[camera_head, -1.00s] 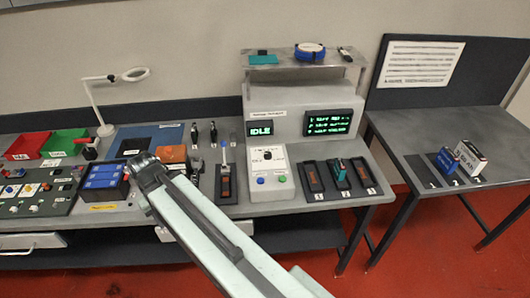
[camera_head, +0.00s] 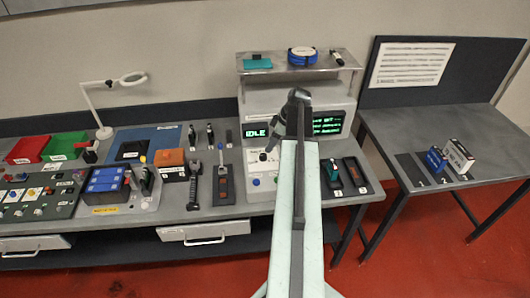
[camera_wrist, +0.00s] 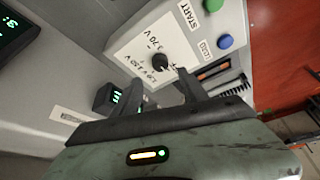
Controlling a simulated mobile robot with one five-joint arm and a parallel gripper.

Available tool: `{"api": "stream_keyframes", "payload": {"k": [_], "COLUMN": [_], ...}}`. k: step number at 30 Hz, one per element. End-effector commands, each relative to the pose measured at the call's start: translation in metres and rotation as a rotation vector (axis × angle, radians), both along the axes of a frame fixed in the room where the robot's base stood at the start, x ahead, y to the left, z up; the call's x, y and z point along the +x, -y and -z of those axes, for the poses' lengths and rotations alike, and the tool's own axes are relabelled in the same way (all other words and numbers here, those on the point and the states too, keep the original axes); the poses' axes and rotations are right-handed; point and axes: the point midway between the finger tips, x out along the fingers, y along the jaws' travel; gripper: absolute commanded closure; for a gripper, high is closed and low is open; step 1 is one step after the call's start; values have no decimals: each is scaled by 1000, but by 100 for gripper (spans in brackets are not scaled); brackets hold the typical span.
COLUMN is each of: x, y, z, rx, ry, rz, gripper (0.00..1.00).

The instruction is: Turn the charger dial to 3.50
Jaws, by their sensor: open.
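The charger dial (camera_wrist: 160,62) is a round black knob on a white panel (camera_wrist: 127,50), with voltage labels around it. One label reads 3.70 V; the others are too blurred to read surely. The dial's pointer direction cannot be made out. My gripper (camera_wrist: 156,84) is open, its two dark fingers reaching toward the panel just below the knob in the wrist view. I cannot tell whether a finger touches the knob. In the head view the charger panel (camera_head: 258,167) is partly behind my arm, and the dial is hardly visible there.
A green START button (camera_wrist: 213,5) and a blue LOAD button (camera_wrist: 225,40) are beside the dial panel. The charger's left screen (camera_head: 256,131) reads IDLE. Battery bays (camera_head: 356,172) are right of my arm, and a shelf (camera_head: 290,66) stands above the charger.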

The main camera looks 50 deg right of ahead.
Motion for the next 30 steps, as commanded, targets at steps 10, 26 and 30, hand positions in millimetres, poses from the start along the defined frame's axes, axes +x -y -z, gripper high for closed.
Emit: {"api": "stream_keyframes", "payload": {"k": [10,26,30], "x": [9,26,26], "y": [-5,-14,-14], "z": [34,72,72], "rx": [0,2,2], "ry": [-2,-3,-3], "rz": [2,4,4], "gripper": [49,49,77]}}
